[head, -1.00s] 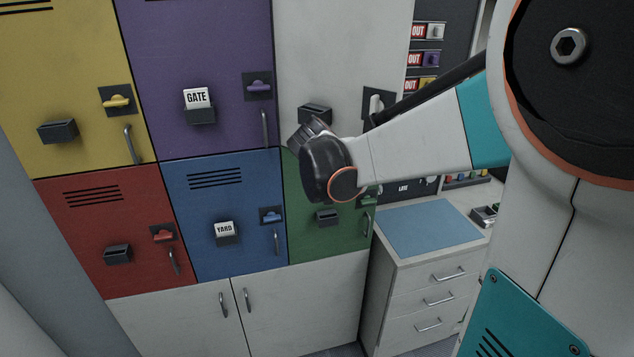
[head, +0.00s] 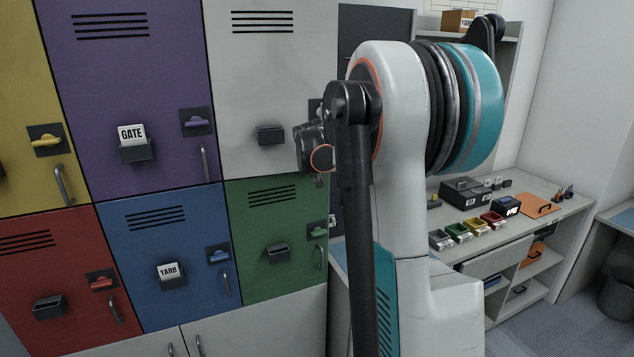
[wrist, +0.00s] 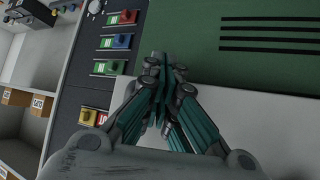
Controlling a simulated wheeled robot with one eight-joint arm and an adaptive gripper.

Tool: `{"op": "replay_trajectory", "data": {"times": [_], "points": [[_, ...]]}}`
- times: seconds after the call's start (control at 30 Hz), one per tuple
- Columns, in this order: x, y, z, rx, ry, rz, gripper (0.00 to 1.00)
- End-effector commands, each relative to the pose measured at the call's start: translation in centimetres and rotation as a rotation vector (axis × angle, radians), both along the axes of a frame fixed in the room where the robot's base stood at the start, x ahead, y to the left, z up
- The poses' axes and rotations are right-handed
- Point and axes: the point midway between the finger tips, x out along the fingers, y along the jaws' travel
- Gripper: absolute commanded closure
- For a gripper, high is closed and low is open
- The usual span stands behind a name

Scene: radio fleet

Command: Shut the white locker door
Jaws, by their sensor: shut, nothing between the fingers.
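The white locker door (head: 270,75) is at the top, right of the purple door, in the head view. It looks about flush with its neighbours, though its right edge and handle are hidden behind my arm. In the wrist view a pale panel that looks like the white door (wrist: 265,125) lies below the green door. My gripper (wrist: 160,65) is shut and empty, with its fingertips in front of the green door's edge beside the dark tag board. In the head view my arm hides most of the gripper. I cannot tell whether it touches the door.
The green locker door (head: 275,235) is below the white one, the purple door (head: 130,80) to its left. A dark board (wrist: 85,85) with coloured tags is beside the lockers. A bench (head: 560,205) with small coloured bins stands at right; grey floor shows beyond.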

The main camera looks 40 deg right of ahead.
Motion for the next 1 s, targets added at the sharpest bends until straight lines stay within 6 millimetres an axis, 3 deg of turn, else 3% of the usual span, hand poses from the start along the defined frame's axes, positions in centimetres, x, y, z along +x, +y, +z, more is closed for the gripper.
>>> {"op": "replay_trajectory", "data": {"times": [0.33,1.0], "points": [[3.0,-2.0,0.0,0.0,0.0,-0.002,1.0],[3.4,-2.3,0.3,-0.005,-0.003,-0.001,1.0]]}}
